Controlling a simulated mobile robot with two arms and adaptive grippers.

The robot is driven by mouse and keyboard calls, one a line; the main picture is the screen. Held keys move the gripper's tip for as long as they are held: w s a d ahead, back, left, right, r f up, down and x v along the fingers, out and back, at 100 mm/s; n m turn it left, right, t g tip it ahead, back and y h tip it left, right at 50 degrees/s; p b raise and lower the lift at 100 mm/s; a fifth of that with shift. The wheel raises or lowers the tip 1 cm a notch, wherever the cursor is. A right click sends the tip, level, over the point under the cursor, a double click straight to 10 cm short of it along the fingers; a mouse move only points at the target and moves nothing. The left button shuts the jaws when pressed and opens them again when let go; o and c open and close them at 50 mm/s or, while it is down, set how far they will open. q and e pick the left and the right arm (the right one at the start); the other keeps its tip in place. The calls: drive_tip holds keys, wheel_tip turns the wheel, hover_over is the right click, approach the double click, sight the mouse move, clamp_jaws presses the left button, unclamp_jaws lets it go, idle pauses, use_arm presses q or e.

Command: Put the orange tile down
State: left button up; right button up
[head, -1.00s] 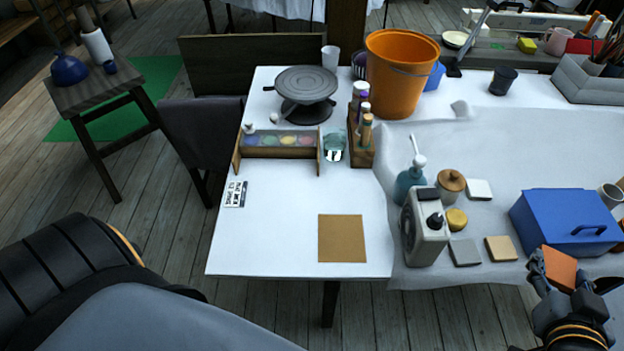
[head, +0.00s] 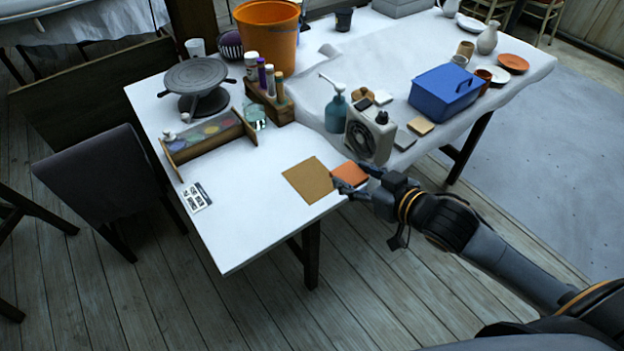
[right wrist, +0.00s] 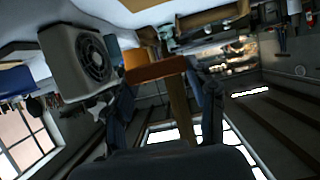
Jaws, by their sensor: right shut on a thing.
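The orange tile (head: 350,174) is in my right gripper (head: 354,182), which is shut on it. The tile is close to the right edge of a flat brown square (head: 306,180) on the white table (head: 240,235). I cannot tell whether the tile touches the table. In the right wrist view the tile (right wrist: 155,71) sits between the fingers (right wrist: 165,100), seen nearly edge-on. My left gripper is not in view.
A grey fan heater (head: 369,137) stands just behind the tile, with a teal pump bottle (head: 336,115) beside it. Pale and grey tiles (head: 420,125) and a blue box (head: 446,91) lie to the right.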

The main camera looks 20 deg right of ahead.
drive_tip(key=x, duration=0.9)
hover_over(316, 184)
wheel_tip(316, 184, down, 6)
drive_tip(key=shift+s+d+r, duration=0.1)
drive_tip(key=shift+r, duration=0.15)
drive_tip(key=f, duration=0.3)
drive_tip(key=shift+w+f, duration=0.1)
drive_tip(key=shift+w, duration=0.1)
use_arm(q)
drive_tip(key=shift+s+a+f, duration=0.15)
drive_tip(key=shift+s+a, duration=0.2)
use_arm(e)
drive_tip(key=shift+f, duration=0.2)
drive_tip(key=shift+f, duration=0.15)
drive_tip(key=o, duration=1.2)
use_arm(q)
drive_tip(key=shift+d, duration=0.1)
